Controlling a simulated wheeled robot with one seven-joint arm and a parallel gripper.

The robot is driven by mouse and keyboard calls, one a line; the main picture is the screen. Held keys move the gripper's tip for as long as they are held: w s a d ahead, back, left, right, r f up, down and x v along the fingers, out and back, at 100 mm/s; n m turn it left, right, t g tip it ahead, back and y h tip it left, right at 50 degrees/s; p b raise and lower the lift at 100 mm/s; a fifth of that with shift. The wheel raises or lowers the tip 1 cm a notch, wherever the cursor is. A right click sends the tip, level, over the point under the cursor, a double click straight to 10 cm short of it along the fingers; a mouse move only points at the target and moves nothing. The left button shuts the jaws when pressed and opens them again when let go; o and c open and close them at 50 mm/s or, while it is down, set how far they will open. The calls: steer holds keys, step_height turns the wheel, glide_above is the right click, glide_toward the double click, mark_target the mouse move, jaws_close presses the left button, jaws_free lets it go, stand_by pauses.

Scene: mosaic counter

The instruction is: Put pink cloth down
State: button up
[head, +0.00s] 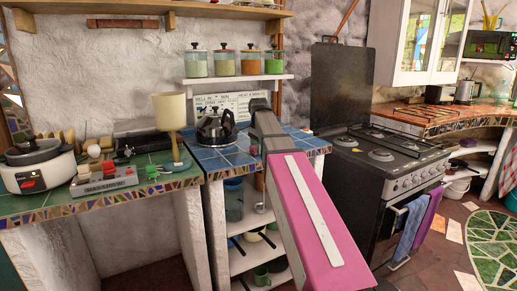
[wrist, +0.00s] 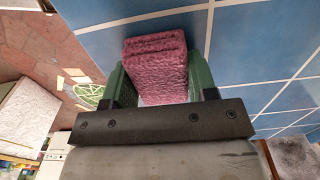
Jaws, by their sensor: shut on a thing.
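The pink cloth (wrist: 155,62) is a folded, fuzzy block in the wrist view. My gripper (wrist: 158,82) is shut on it, with a green finger on each side. Blue tiles with pale grout lie behind the cloth; I cannot tell whether it touches them. In the head view my arm reaches to the blue-tiled counter (head: 208,160). The arm hides the cloth and the fingers there.
A dark kettle (head: 216,130) stands on the blue tiles left of my arm. A cream lamp (head: 170,112) and a white cooker (head: 38,165) stand on the green counter. The stove (head: 390,160) is to the right. A jar shelf (head: 235,79) hangs above.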

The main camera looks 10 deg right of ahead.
steer(key=shift+f, duration=0.15)
steer(key=o, duration=0.8)
step_height(320, 180, up, 12)
steer(key=shift+r, duration=0.2)
